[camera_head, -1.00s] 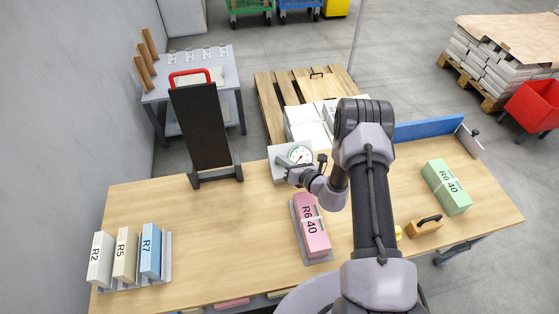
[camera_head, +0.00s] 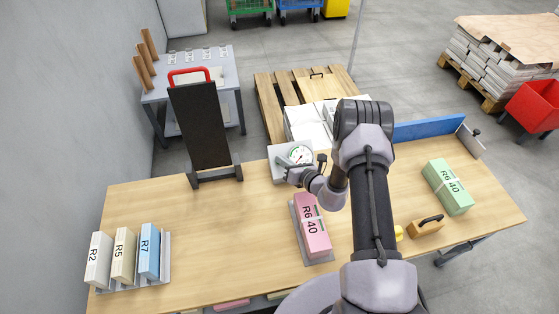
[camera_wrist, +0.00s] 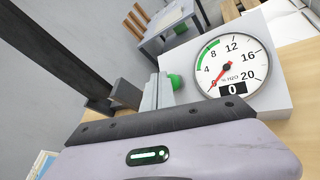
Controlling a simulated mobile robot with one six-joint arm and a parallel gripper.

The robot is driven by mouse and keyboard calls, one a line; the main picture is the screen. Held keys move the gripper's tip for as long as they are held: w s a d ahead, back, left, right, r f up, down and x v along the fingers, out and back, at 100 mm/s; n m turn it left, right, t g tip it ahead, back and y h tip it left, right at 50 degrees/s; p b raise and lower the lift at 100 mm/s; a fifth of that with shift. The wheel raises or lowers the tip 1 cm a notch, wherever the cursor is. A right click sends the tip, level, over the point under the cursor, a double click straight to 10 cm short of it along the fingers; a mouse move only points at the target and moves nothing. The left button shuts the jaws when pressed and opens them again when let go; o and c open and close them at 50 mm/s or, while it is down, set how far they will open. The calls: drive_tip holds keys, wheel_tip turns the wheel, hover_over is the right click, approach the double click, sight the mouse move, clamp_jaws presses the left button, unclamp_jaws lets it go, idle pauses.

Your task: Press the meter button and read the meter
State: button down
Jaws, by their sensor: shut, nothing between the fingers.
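The meter (camera_head: 291,161) is a light grey box at the back edge of the wooden table. The red needle points to the low end at lower left, and the small display (camera_wrist: 233,89) reads 0. A green button (camera_wrist: 175,82) sits left of the dial. My gripper (camera_head: 284,161) is shut and empty at the meter. In the wrist view its fingertips (camera_wrist: 157,86) are right beside the button and partly cover it. I cannot tell whether they touch it.
A pink R6 40 bundle (camera_head: 313,232) lies in a tray in front of the meter. A black upright board (camera_head: 201,127) stands to the left. Labelled blocks (camera_head: 125,255) stand at the left end and a green bundle (camera_head: 447,187) at the right. The left-middle tabletop is clear.

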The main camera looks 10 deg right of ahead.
drive_tip(key=shift+w+f+b, duration=0.15)
drive_tip(key=shift+f+b, duration=0.25)
drive_tip(key=shift+r, duration=0.1)
idle(0.5)
drive_tip(key=shift+s+r+p, duration=0.4)
drive_tip(key=shift+r+p, duration=0.3)
drive_tip(key=r+p, duration=0.1)
drive_tip(key=s+r+p, duration=0.1)
drive_tip(key=r, duration=0.1)
drive_tip(key=s+r+p, duration=0.1)
drive_tip(key=shift+s+r+p, duration=0.15)
drive_tip(key=shift+s+p, duration=0.1)
drive_tip(key=shift+p, duration=0.1)
